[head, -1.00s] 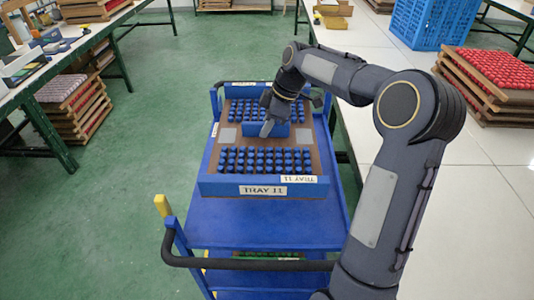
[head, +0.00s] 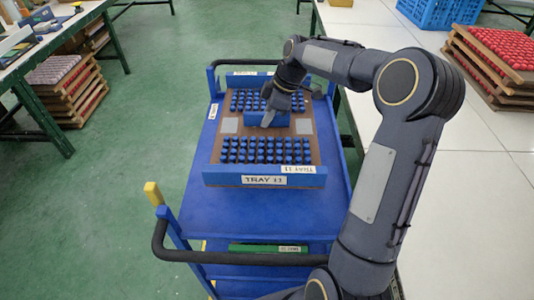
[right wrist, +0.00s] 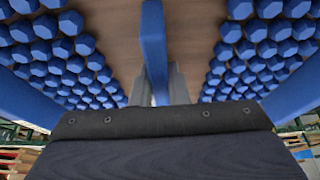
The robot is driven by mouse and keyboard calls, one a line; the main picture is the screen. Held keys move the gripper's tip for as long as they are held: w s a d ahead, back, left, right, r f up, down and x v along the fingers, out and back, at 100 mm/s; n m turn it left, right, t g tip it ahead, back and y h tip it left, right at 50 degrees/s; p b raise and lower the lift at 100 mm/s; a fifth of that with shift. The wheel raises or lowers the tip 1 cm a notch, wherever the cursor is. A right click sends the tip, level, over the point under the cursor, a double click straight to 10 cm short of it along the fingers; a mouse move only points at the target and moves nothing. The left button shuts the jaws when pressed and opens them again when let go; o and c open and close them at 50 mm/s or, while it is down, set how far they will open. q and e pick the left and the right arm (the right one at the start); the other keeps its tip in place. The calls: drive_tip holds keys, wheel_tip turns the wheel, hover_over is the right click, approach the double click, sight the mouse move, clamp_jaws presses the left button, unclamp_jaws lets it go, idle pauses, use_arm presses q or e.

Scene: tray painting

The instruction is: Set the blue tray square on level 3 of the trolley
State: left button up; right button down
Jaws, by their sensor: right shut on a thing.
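The blue tray (head: 225,180), labelled TRAY 11, has a brown floor with rows of blue knobs and is over the trolley's top blue shelf (head: 255,215). Its sides look nearly parallel to the shelf's sides. I cannot tell if its base touches the shelf. My right gripper (head: 269,118) is shut on the tray's central blue handle (head: 284,120). In the right wrist view the handle (right wrist: 153,40) runs down between the fingers, with knobs on both sides. The shelf is bare in front of the tray. My left gripper is not in view.
The trolley's black near handle (head: 230,258) crosses in front, with a yellow-tipped post (head: 153,193) at left. A green tray edge (head: 268,248) shows lower down. A white table (head: 465,190) stands close at right; stacked trays (head: 65,88) are at left.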

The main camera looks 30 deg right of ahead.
wheel_tip(320, 180, down, 10)
drive_tip(key=shift+r+p, duration=0.1)
drive_tip(key=shift+p, duration=0.2)
idle(0.4)
drive_tip(key=c, duration=1.4)
unclamp_jaws()
drive_tip(key=shift+f, duration=0.2)
drive_tip(key=v, duration=1.2)
drive_tip(key=shift+s+r, duration=0.1)
